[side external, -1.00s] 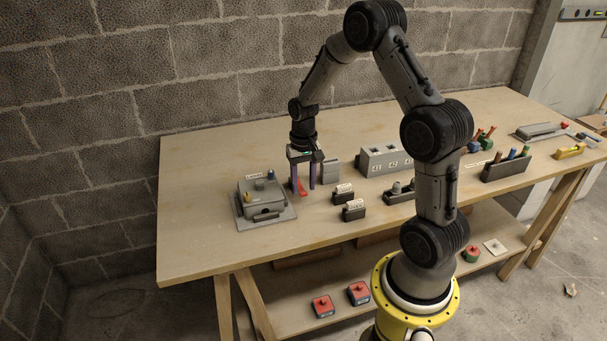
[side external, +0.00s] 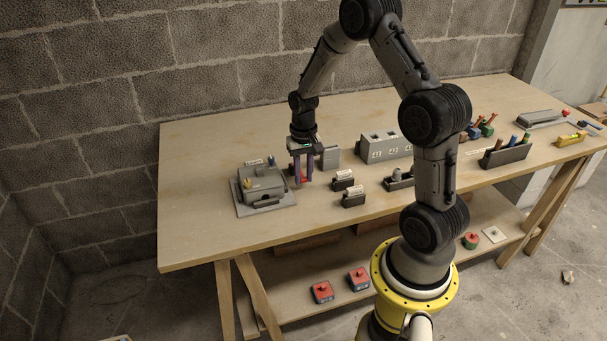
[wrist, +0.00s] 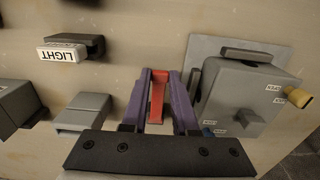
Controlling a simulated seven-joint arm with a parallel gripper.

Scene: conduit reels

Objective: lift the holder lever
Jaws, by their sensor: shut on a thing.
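The red lever (wrist: 158,92) stands between my gripper's two purple fingers in the wrist view. In the side view only a bit of its red (side external: 303,179) shows between them. My gripper (wrist: 160,74) points down and is shut on the red lever near the tips. In the side view my gripper (side external: 303,184) is low over the table, just right of the grey box. What the lever's lower end is fixed to is hidden.
The grey box (wrist: 237,95) with a yellow knob (wrist: 298,97) is close beside the right finger in the wrist view. A small grey block (side external: 329,158) stands behind my gripper. Black labelled holders (side external: 344,181) stand to its right. The table front is clear.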

